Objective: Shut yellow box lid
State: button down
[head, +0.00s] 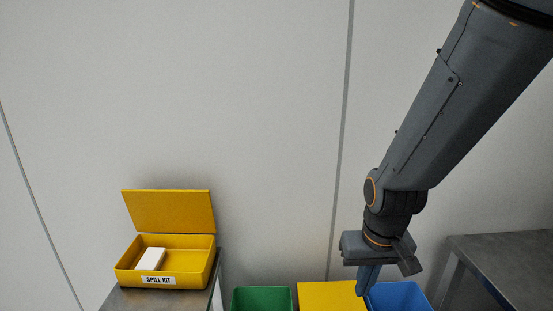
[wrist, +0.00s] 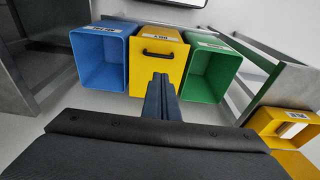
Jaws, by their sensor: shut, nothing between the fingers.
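A yellow box (head: 163,281) labelled SPILL KIT stands on a grey table at the left in the head view. Its lid (head: 169,211) is open, standing up at the back and leaning slightly backward. A white block (head: 151,259) lies inside. The box also shows at the right edge of the wrist view (wrist: 262,126), with part of its lid (wrist: 298,164). My gripper (head: 367,290) is shut and empty, pointing down well to the right of the box, over the bins. Its closed fingers show in the wrist view (wrist: 160,82).
Between the tables stand an open green bin (head: 262,299), a yellow bin (head: 331,294) with a closed top and black handle (wrist: 158,54), and an open blue bin (head: 402,295). The left table (head: 205,290) holds the box. Another grey table (head: 505,262) is at right, bare where visible.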

aim_at(168, 211)
jog(key=u, duration=1.3)
